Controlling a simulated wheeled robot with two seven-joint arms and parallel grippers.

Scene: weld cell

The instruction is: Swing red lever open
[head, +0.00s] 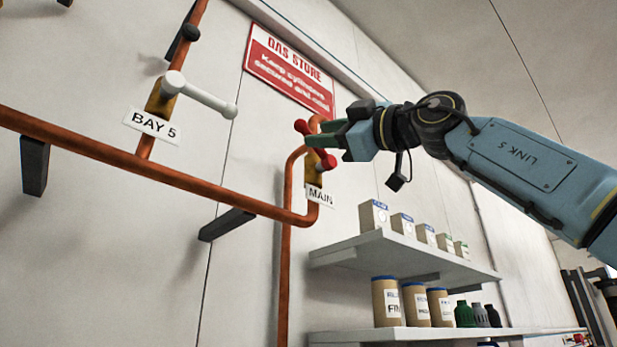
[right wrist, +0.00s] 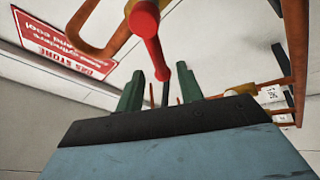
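The red lever (head: 327,160) is on the valve above the MAIN label (head: 314,194), on a copper pipe against the wall. My right gripper (head: 322,134) is at the lever, and its green fingers hide part of the lever in the head view. In the right wrist view the red lever (right wrist: 152,46) runs down from its rounded top, and its lower end shows between the two fingers of my right gripper (right wrist: 159,80). The fingers are apart, with a gap on each side of the lever. I cannot tell whether either touches it. My left gripper is not in view.
Copper pipes (head: 190,179) run along the wall on dark brackets. A red gas store sign (head: 290,72) is behind. A shelf (head: 350,247) with boxes is below right.

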